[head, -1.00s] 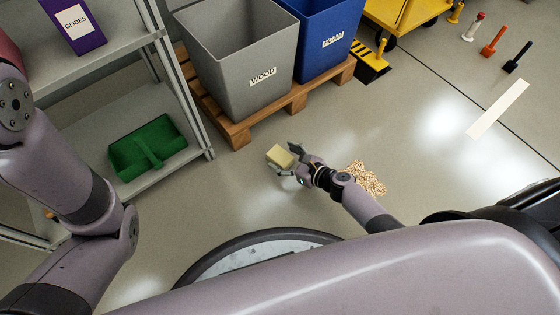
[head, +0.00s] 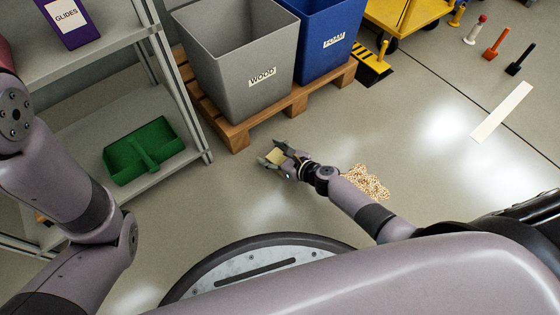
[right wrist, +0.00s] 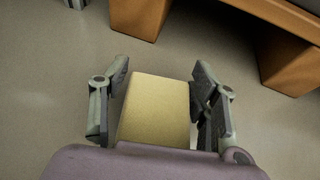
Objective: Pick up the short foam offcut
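The short foam offcut (head: 275,156) is a pale yellow block on the grey floor, in front of the wooden pallet. It fills the middle of the right wrist view (right wrist: 155,107). My right gripper (head: 271,152) has its fingers on either side of the block. In the right wrist view the fingers (right wrist: 161,68) stand wide apart, very close to the block's left and right sides. I see no clear closing on it, and cannot tell whether either finger touches. The block's near end is hidden by my wrist. My left arm shows at the left, but its gripper is out of view.
The pallet (head: 240,136) holds a grey WOOD bin (head: 225,60) and a blue bin (head: 318,60). A shelf with a green tray (head: 125,160) stands at the left. A tan speckled pile (head: 368,181) and a white strip (head: 502,112) lie on the floor.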

